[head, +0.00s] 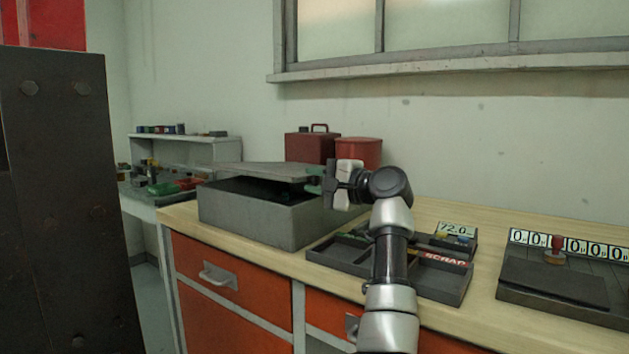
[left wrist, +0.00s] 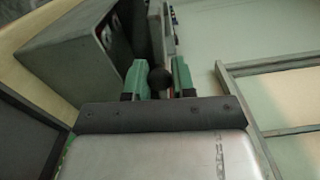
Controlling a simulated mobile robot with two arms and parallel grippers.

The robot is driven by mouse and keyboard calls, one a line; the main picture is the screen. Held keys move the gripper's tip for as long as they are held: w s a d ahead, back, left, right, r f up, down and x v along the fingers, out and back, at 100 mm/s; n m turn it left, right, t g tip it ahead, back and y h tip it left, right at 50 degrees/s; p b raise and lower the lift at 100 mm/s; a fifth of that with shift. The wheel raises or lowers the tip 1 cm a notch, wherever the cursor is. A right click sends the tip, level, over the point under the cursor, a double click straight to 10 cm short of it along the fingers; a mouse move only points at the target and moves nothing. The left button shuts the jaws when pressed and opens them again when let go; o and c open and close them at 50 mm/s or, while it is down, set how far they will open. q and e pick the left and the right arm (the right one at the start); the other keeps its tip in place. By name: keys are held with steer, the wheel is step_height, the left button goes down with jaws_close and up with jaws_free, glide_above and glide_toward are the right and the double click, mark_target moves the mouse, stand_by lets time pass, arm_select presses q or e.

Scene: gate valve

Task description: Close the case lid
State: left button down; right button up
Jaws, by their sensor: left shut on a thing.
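The grey case (head: 262,217) stands on the wooden bench, and its dark interior shows through a gap under the lid. The flat grey lid (head: 255,171) is partly lowered, at a shallow tilt above the case. My left gripper (head: 314,182) is at the right end of the lid. In the left wrist view its green fingers (left wrist: 160,80) are on either side of a dark round knob, and it is shut on this lid knob (left wrist: 160,79). The case (left wrist: 75,60) also shows at the upper left there. My right gripper is in neither view.
A divided scrap tray (head: 440,278) and a dark box with number tiles (head: 555,282) stand to the right on the bench. A red can (head: 310,147) and a red canister (head: 360,152) stand behind the case. A dark riveted panel (head: 65,200) fills the left side.

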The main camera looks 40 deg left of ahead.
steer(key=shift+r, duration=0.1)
arm_select(q)
steer(key=c, duration=1)
jaws_free()
steer(key=shift+d, duration=0.45)
steer(key=d, duration=0.6)
steer(key=w+d, duration=0.1)
steer(key=d, duration=0.3)
steer(key=shift+w, duration=0.1)
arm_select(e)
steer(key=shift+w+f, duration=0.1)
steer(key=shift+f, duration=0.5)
arm_select(q)
steer(key=shift+a+f, duration=0.1)
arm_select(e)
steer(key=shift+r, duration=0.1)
